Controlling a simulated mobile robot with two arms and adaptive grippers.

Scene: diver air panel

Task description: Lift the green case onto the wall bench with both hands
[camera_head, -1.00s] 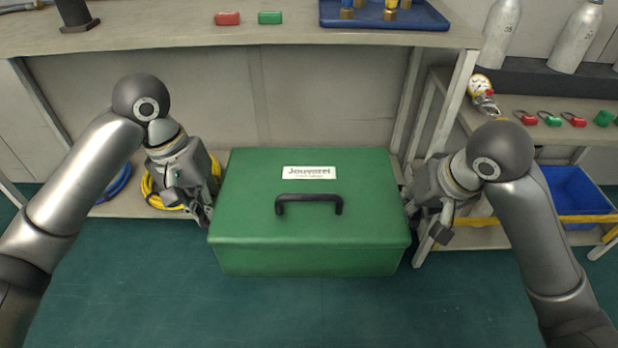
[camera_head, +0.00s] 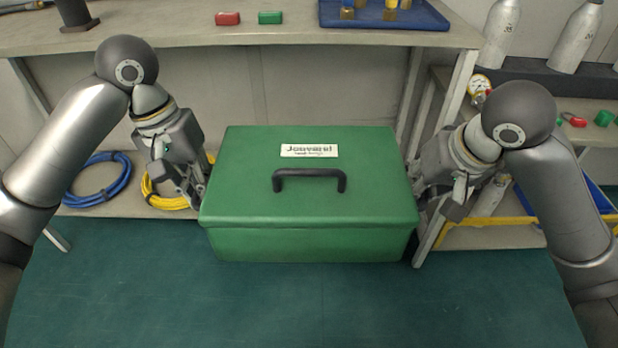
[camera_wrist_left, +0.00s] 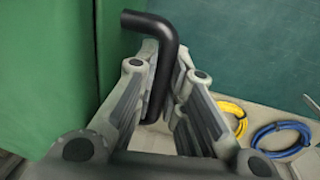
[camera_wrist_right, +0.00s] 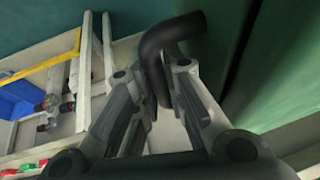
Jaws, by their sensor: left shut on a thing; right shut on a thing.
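The green case (camera_head: 310,215), with a black top handle and a white label, hangs level between my two grippers, in front of the wall bench (camera_head: 240,38) and below its top. My left gripper (camera_head: 200,200) is at the case's left side. In the left wrist view its fingers are shut on a black side handle (camera_wrist_left: 160,70). My right gripper (camera_head: 428,205) is at the right side. In the right wrist view its fingers are shut on the other black side handle (camera_wrist_right: 155,65). The head view hides both side handles.
On the bench top are a red block (camera_head: 228,18), a green block (camera_head: 270,17) and a blue tray (camera_head: 385,14) at the right; its front middle is clear. A blue hose (camera_head: 98,180) and a yellow hose (camera_head: 160,190) lie on the low shelf. A side rack (camera_head: 570,130) stands right.

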